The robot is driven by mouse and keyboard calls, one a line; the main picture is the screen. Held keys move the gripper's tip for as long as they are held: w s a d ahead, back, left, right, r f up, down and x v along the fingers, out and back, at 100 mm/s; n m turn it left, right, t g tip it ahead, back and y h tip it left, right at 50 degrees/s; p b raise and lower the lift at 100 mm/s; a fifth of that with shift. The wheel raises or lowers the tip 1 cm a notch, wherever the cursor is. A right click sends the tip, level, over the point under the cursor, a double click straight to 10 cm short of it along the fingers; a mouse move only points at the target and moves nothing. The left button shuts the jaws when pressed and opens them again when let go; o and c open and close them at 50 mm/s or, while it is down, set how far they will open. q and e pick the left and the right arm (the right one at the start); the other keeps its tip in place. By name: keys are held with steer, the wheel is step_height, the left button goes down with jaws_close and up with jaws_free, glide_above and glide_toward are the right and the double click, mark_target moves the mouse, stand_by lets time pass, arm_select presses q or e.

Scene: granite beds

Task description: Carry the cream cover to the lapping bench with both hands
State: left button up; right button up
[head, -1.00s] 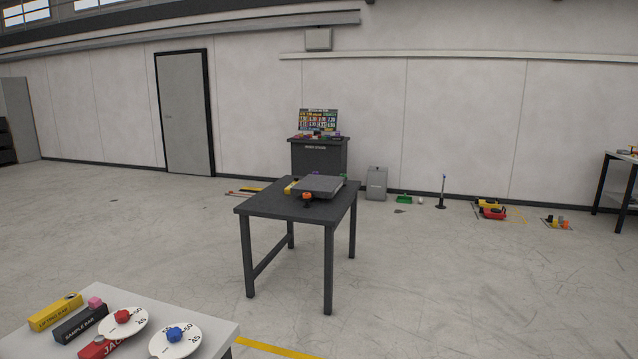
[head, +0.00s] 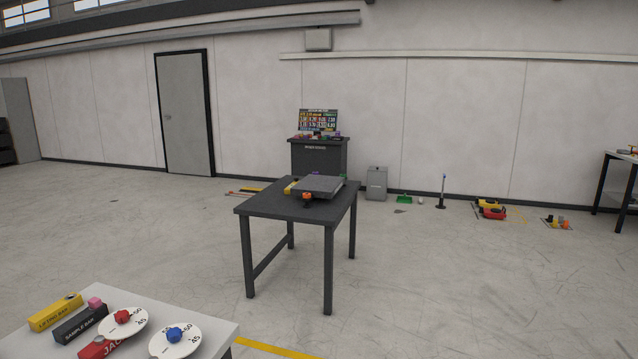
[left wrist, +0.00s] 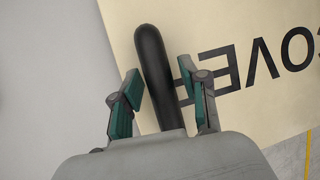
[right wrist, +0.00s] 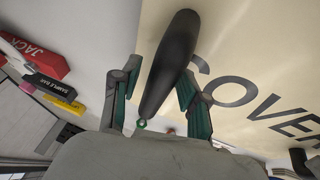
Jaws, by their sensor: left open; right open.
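The cream cover (left wrist: 240,100) shows in the left wrist view with dark letters upside down on it. It also shows in the right wrist view (right wrist: 250,40) with the letters "COVER". My left gripper (left wrist: 158,78) is open, with a black handle (left wrist: 152,60) of the cover between its fingers. My right gripper (right wrist: 160,75) is open around another black handle (right wrist: 170,60). Neither gripper is closed on its handle. The cover and both grippers are out of the head view. No bench there is legibly labelled as the lapping bench.
A dark table (head: 280,208) with a grey slab (head: 318,186) stands mid-floor. A pale bench (head: 215,325) at lower left holds dials and labelled bars. A dark cabinet (head: 320,160) stands by the wall; small items lie along the floor at right. Open floor surrounds the dark table.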

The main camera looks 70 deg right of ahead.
arm_select(q)
steer(key=shift+o, duration=0.7)
arm_select(e)
steer(key=shift+o, duration=0.7)
arm_select(q)
steer(key=o, duration=0.6)
steer(key=shift+c, duration=0.2)
steer(key=shift+s+f, duration=0.1)
steer(key=c, duration=0.4)
arm_select(e)
steer(key=shift+s+f, duration=0.1)
steer(key=o, duration=0.6)
steer(key=shift+c, duration=0.2)
steer(key=c, duration=0.4)
